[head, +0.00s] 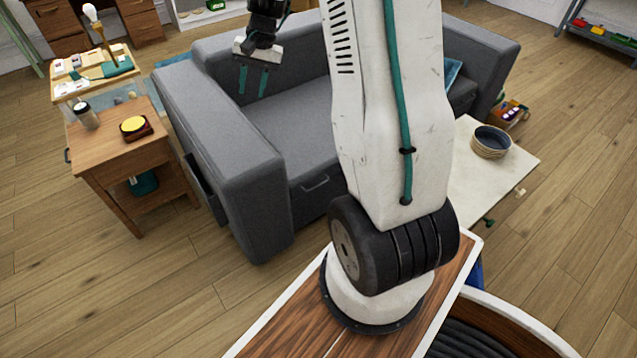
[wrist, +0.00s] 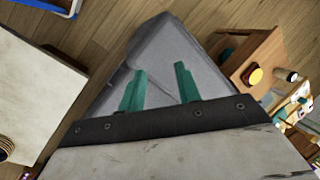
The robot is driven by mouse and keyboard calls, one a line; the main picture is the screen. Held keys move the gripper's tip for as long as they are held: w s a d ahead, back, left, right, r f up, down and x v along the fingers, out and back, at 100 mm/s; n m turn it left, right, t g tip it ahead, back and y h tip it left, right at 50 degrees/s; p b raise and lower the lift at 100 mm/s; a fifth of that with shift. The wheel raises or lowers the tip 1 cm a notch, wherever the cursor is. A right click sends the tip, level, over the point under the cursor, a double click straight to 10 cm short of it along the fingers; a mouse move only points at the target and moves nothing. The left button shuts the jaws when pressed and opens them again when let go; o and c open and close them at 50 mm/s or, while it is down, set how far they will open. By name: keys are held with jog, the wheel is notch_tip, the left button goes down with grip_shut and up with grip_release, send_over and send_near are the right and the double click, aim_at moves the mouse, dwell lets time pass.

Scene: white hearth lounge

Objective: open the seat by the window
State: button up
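A grey sofa (head: 290,125) stands in front of me, the only seat in view. A small metal handle (head: 316,184) sits on the front face below its cushion, which lies flat. My arm hides part of the sofa. My gripper (head: 253,82) is above the left part of the sofa, clear of the handle, with its two teal fingers apart and nothing between them. In the wrist view, the open fingers (wrist: 160,75) are seen over the grey sofa (wrist: 165,42). I see no handle in that view, and no window in either view.
A wooden side table (head: 105,150) with a cup (head: 86,115) and a yellow-topped item (head: 134,127) stands left of the sofa. A pale low table (head: 500,175) with a stack of bowls (head: 490,142) stands right. Wooden floor (head: 110,285) is free at front left.

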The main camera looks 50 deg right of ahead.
jog(key=w+d+f+m, duration=0.35)
jog(key=d+f, duration=0.75)
jog(key=f, duration=0.4)
jog(key=m+t, duration=0.2)
jog(key=m, duration=0.5)
send_near(317, 186)
jog(key=x, duration=0.7)
jog(key=shift+w+f, duration=0.1)
jog(key=shift+f, duration=0.25)
